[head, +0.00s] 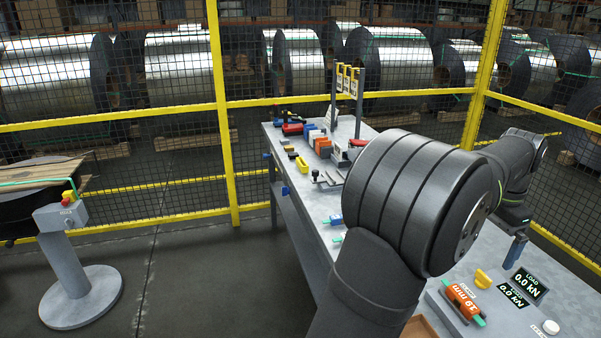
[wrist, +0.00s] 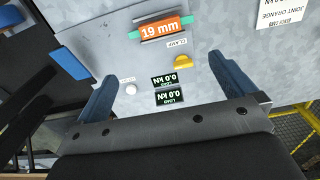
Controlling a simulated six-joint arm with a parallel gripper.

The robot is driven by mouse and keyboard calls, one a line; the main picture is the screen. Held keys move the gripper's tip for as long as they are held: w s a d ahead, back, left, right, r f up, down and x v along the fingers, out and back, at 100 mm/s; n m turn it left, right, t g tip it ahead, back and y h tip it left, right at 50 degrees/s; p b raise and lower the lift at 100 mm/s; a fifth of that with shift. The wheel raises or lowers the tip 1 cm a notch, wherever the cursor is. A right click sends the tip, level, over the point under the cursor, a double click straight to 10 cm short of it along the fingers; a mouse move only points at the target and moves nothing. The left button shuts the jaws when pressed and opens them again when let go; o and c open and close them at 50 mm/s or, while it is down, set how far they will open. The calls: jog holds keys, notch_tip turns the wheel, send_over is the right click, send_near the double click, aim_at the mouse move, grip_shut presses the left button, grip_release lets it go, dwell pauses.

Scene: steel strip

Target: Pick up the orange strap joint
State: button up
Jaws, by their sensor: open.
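The orange strap joint (head: 463,300) is an orange block marked "19 mm" with green strap ends. It sits on the grey test panel at the near end of the bench in the head view. In the wrist view the orange joint (wrist: 160,28) lies near the top edge, beyond my fingertips. My gripper (wrist: 166,72) is open and empty, its two blue fingers spread apart above the panel. In the head view one blue finger (head: 515,252) shows behind the displays; my arm hides much of the bench.
A yellow clamp knob (head: 483,278), load displays (head: 527,284) and a white button (head: 551,327) are close to the joint. Tools and coloured blocks (head: 322,145) crowd the bench's far end, with an upright stand (head: 346,90). Yellow-framed mesh fencing (head: 222,110) stands behind.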

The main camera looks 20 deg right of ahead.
jog(key=a+h, duration=0.3)
jog(key=a, duration=0.2)
send_over(463, 297)
jog(key=a, duration=0.1)
jog(key=f, duration=1.2)
jog(key=shift+a+f, duration=0.15)
jog(key=shift+a, duration=0.05)
jog(key=shift+x, duration=2.65)
jog(key=shift+a, duration=0.15)
jog(key=c, duration=1)
